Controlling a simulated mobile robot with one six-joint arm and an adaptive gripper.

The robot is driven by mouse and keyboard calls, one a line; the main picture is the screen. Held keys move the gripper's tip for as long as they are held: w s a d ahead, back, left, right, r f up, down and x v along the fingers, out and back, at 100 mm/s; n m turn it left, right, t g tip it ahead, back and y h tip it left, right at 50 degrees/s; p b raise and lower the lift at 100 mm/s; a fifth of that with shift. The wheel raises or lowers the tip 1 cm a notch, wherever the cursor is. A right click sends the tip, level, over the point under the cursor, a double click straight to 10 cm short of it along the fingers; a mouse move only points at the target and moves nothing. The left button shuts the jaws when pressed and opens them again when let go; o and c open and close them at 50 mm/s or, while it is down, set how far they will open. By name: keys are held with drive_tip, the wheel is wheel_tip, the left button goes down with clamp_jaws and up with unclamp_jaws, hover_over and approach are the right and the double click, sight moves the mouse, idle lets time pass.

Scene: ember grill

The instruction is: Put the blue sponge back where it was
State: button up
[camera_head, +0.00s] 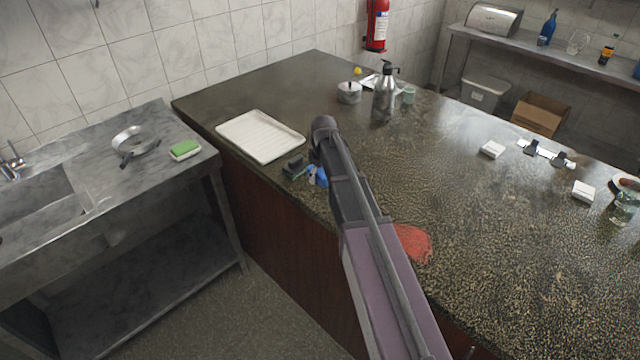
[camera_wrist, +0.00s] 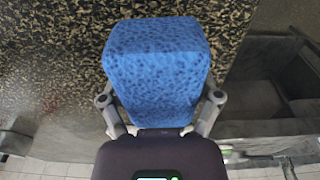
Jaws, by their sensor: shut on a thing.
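The blue sponge (camera_wrist: 155,75) fills the middle of the wrist view, between the two fingers of my gripper (camera_wrist: 160,112). My gripper is shut on it. In the head view, a small part of the blue sponge (camera_head: 318,176) shows beside my gripper (camera_head: 306,172), near the counter's left edge. My arm hides much of the sponge in the head view. I cannot tell whether the sponge touches the counter.
A white tray (camera_head: 243,130) lies on the dark counter (camera_head: 330,80), left of my gripper. A red patch (camera_head: 413,243) lies right of my arm. A green sponge (camera_head: 185,150) and a pan (camera_head: 132,140) are on the steel sink table. A metal dispenser (camera_head: 384,95) stands farther back.

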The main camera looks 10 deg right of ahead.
sight(322, 170)
drive_tip(key=shift+f+b, duration=1.55)
drive_tip(key=shift+f, duration=0.2)
drive_tip(key=shift+f, duration=0.1)
drive_tip(key=o, duration=0.9)
drive_tip(key=shift+c, duration=0.2)
drive_tip(key=r+p, duration=0.8)
drive_tip(key=s+r+p, duration=0.1)
drive_tip(key=r+p, duration=0.3)
drive_tip(key=shift+d+r, duration=0.1)
drive_tip(key=shift+d, duration=0.1)
